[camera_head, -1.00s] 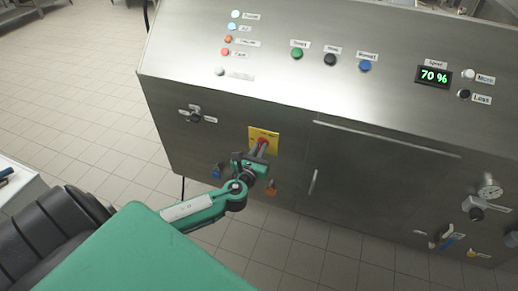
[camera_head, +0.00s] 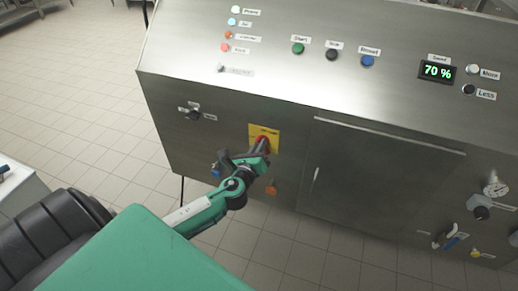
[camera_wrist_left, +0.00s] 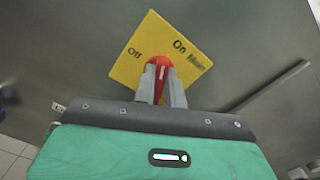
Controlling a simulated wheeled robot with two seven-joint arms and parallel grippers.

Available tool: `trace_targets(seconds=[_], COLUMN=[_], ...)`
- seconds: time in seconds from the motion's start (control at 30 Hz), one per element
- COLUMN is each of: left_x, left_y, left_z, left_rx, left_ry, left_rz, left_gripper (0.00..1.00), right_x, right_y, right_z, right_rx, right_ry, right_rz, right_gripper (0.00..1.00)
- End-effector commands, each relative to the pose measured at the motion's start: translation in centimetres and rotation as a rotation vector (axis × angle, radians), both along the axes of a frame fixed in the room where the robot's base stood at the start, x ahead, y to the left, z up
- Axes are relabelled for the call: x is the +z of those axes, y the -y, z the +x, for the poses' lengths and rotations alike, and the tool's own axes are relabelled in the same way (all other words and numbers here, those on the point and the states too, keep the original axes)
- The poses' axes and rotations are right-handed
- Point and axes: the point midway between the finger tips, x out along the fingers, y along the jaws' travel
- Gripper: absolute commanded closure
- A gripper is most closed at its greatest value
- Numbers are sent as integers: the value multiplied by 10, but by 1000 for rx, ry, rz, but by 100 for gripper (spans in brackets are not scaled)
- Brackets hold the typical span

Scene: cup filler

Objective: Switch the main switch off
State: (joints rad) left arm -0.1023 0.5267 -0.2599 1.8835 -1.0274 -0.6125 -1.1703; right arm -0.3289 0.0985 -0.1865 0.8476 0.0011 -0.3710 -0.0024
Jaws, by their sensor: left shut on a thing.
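The main switch has a red handle (camera_head: 263,142) on a yellow plate (camera_head: 270,132) on the machine's front panel. In the left wrist view the plate (camera_wrist_left: 143,75) sits tilted, with "Off" at its left and "On" and "Main" at its right. The red handle (camera_wrist_left: 161,66) there points up the picture with a white mark on it. My left gripper (camera_head: 258,150) is shut on the handle, one grey finger on each side; it also shows in the left wrist view (camera_wrist_left: 160,82). The fingers hide part of the handle. My right gripper is not in view.
A black knob (camera_head: 195,115) is left of the switch. A blue part (camera_head: 215,171) and an orange part (camera_head: 271,188) are below it. A cabinet door (camera_head: 375,180) with a handle is to the right. Buttons and a "70 %" display (camera_head: 437,71) are above.

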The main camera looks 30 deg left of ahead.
Motion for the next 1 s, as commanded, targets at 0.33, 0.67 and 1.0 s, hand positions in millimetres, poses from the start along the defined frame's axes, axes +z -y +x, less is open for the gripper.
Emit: trace_targets(seconds=[0.33, 0.67, 1.0], left_x=[-3, -4, -5], left_y=[-1, -2, -3], left_z=[-1, -1, -1], left_rx=[2, 3, 3], left_ry=[77, 150, 214], left_rz=[-324, -627, -896], left_gripper=[100, 100, 100], right_x=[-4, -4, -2], right_y=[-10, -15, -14], right_z=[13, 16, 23], right_rx=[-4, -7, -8], right_ry=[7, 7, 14], right_rz=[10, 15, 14], right_gripper=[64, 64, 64])
